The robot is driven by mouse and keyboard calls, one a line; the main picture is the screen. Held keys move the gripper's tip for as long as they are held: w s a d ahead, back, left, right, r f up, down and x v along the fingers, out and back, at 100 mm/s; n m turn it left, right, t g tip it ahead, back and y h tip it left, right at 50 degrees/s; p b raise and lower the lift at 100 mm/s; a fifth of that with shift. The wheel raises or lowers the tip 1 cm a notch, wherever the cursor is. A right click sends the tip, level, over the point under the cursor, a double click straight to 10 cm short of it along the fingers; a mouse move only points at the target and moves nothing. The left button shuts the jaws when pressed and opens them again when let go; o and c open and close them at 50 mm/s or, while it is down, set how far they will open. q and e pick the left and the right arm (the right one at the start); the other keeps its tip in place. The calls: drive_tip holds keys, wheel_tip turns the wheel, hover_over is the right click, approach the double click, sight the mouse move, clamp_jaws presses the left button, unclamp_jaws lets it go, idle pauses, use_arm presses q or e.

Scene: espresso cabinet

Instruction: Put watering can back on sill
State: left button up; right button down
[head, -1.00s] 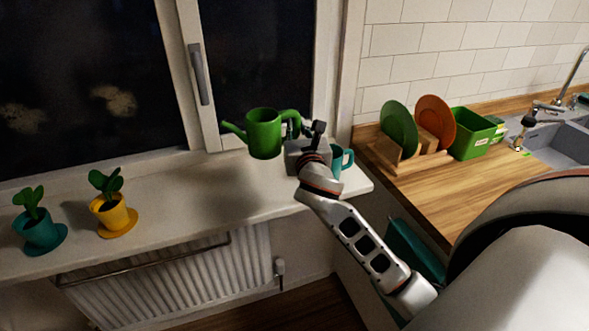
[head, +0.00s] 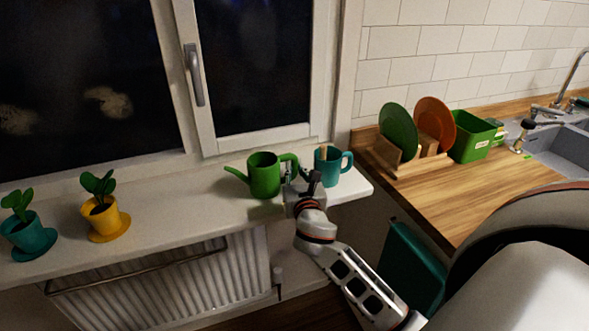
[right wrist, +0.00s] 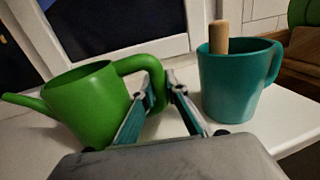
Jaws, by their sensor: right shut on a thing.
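The green watering can (head: 264,177) is upright at the window sill (head: 190,207), its spout pointing left. Its base looks at or very near the sill surface; I cannot tell whether it touches. My right gripper (head: 290,178) is shut on the can's handle, on the can's right side. In the right wrist view the fingers (right wrist: 158,95) close around the handle of the watering can (right wrist: 88,105). My left gripper is not in view.
A teal mug (head: 329,166) with a wooden stick stands on the sill just right of my gripper. Potted plants in yellow (head: 105,218) and teal (head: 30,236) pots stand at left. A plate rack (head: 408,160) is on the counter. The sill between plants and can is clear.

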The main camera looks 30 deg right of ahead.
drive_tip(key=shift+r, duration=0.1)
drive_tip(key=c, duration=2)
unclamp_jaws()
drive_tip(key=shift+f, duration=0.2)
drive_tip(key=shift+r, duration=0.2)
drive_tip(key=v, duration=1.2)
